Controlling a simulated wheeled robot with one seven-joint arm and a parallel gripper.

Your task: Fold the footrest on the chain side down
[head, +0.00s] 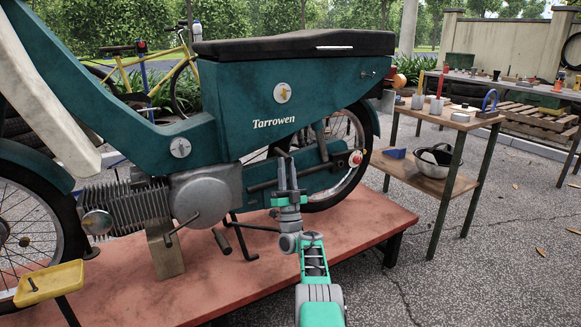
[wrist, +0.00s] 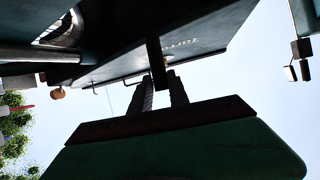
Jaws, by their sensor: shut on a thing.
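The teal moped (head: 270,100) stands on a red platform (head: 345,222), with its engine side facing me. My gripper (head: 287,170) points up in front of the moped's lower rear, near a dark bar (head: 263,186). In the wrist view, my gripper (wrist: 161,82) has its two fingers on either side of a short dark piece, which looks like the footrest (wrist: 155,55). The fingers are shut on it. In the head view the fingers hide most of the footrest, so its exact angle is hard to tell. The moped's underside (wrist: 130,60) fills the top of the wrist view.
The kick pedal (head: 222,241) and stand (head: 240,240) are left of my gripper. A yellow tray (head: 48,283) is at front left. Open pavement lies at front right.

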